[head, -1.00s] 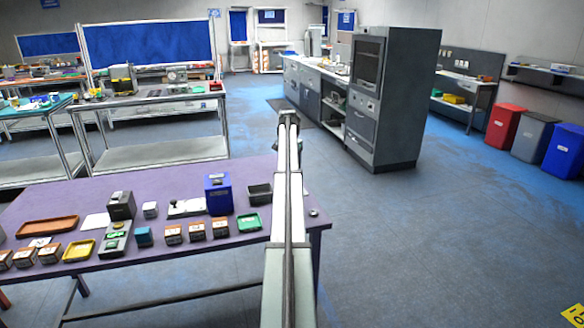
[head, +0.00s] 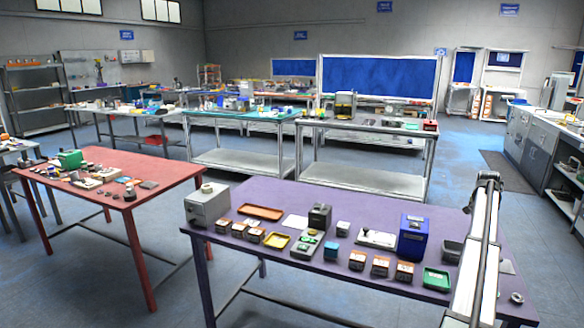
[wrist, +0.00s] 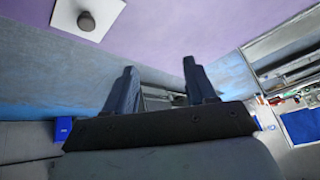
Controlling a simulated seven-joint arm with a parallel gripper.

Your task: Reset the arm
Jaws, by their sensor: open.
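My gripper (wrist: 158,88) is open in the wrist view, its two dark fingers apart with nothing between them. A purple surface shows beyond the fingers, with a white plate bearing a dark round knob (wrist: 86,21) at upper left. In the head view my arm rises at the right side of the purple table (head: 270,200); my gripper cannot be made out there. On that table stand a blue box (head: 413,238), several small orange-and-white boxes (head: 381,265), a green tray (head: 436,279) and a yellow tray (head: 277,240).
A grey box (head: 207,206) stands at the purple table's left end, near a brown tray (head: 261,212). A red table (head: 120,188) with small items is further left. A metal workbench (head: 372,180) stands behind. Open floor (head: 550,245) lies at right.

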